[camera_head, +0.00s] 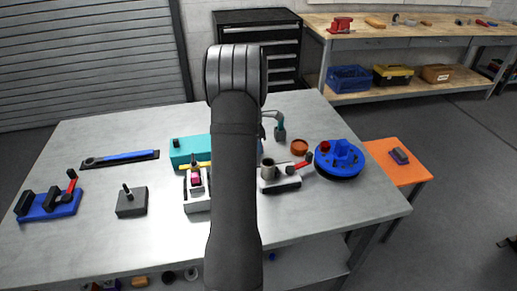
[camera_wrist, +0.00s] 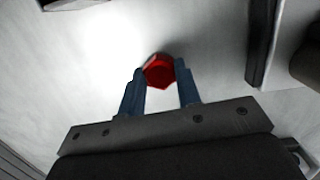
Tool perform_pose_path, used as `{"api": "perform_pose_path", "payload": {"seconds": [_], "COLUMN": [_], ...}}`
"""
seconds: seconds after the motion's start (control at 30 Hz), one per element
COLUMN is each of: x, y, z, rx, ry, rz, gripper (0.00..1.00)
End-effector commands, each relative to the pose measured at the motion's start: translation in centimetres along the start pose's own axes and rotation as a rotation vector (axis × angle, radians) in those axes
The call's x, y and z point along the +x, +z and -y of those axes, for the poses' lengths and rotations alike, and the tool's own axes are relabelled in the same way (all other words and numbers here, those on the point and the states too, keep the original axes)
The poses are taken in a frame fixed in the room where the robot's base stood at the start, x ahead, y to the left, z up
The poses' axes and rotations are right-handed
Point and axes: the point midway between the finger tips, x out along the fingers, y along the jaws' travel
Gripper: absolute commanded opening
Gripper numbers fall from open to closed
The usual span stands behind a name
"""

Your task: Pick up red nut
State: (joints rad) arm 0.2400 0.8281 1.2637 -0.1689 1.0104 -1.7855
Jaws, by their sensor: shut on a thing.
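The red nut (camera_wrist: 158,76) is in the wrist view, between the two blue fingertips of my gripper (camera_wrist: 161,70). My gripper is shut on it, with a finger on each side. Pale grey surface shows around the nut; I cannot tell whether the nut touches it. In the head view my dark arm hides the gripper and the nut.
The grey table (camera_head: 90,200) holds a teal box (camera_head: 190,151), a dark block with a peg (camera_head: 131,204), a blue round fixture (camera_head: 339,160) with a red part on it, and a brown round dish (camera_head: 299,147). An orange side table (camera_head: 405,172) stands right.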

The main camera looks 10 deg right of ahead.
Motion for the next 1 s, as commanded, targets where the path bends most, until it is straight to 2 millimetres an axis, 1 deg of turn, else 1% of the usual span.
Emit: {"api": "perform_pose_path", "payload": {"seconds": [0.2, 0.33, 0.47, 0.57, 0.6, 0.8, 1.0], "x": [-0.2, -0.9, -2.6, -4.5, -4.7, -7.0, -8.8], "y": [0.0, 0.2, 0.4, 0.8, 1.6, 5.0, 7.6], "z": [0.0, -0.1, -0.1, 0.0, 0.9, 4.6, 7.4], "rx": [0.000, 0.000, 0.000, 0.000, 0.004, 0.006, 0.004], "ry": [0.001, 0.002, 0.003, 0.003, 0.001, 0.001, 0.000], "rz": [0.000, 0.001, 0.001, 0.002, 0.001, 0.002, 0.001], "gripper": [0.03, 0.03, 0.03, 0.03, 0.03, 0.03, 0.03]}}
